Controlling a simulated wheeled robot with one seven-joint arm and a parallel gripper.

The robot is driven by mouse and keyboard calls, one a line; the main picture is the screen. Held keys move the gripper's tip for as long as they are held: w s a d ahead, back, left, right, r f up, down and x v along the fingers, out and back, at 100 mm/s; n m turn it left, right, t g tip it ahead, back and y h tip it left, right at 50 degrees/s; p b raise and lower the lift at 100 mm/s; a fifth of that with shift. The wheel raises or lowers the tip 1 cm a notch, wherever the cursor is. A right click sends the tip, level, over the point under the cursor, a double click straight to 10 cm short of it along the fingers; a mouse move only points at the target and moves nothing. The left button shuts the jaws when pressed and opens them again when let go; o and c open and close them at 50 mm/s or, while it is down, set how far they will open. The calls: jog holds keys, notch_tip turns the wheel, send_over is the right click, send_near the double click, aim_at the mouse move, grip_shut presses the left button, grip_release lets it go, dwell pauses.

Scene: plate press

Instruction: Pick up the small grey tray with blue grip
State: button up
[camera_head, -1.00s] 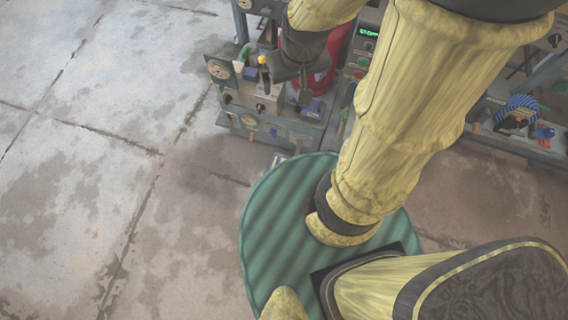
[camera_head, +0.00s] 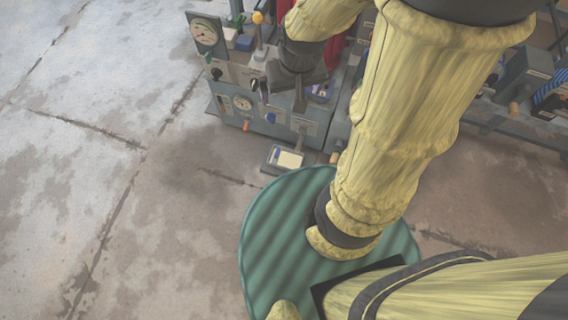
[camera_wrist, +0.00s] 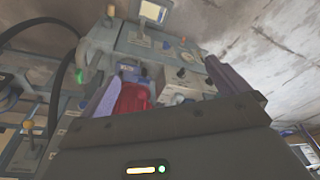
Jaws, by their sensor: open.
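My gripper (camera_head: 300,100) hangs over the grey machine bench, its dark jaws pointing down. In the wrist view its two purple-grey fingers (camera_wrist: 165,85) are spread wide with nothing held between them. A small grey piece with blue on it (camera_head: 320,92) lies on the bench just right of my gripper in the head view. It may be the small grey tray with the blue grip, but it is too small and partly hidden to be sure. Contact between gripper and piece is not visible.
The bench (camera_head: 225,105) carries gauges, knobs and a yellow-topped lever (camera_head: 258,17). A red part (camera_wrist: 130,98) shows between the fingers in the wrist view. A box with a pale screen (camera_head: 285,158) projects at the bench front. Open concrete floor (camera_head: 70,150) lies left.

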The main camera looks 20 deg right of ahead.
jog(key=w+a+f+m+g+y+b, duration=0.1)
jog(key=w+a+f+m+g+b, duration=0.15)
jog(key=w+f+m, duration=0.65)
jog(key=w+a+f+m+g+b, duration=0.1)
jog(key=w+a+f+m, duration=0.3)
jog(key=w+f+m, duration=0.45)
jog(key=w+a+f+m+g+b, duration=0.1)
jog(key=a+f+m, duration=0.15)
jog(key=f, duration=0.55)
jog(key=w+a+f+m+g+b, duration=0.15)
jog(key=a+f, duration=0.25)
jog(key=f, duration=0.5)
jog(key=m+h+b, duration=0.3)
jog(key=h+b, duration=0.2)
jog(key=b, duration=0.7)
send_near(272, 150)
jog(key=shift+t, duration=0.4)
jog(key=a+f, duration=0.1)
jog(key=f, duration=0.1)
jog(key=a+f, duration=0.2)
jog(key=shift+a+f, duration=0.2)
jog(key=shift+a, duration=0.1)
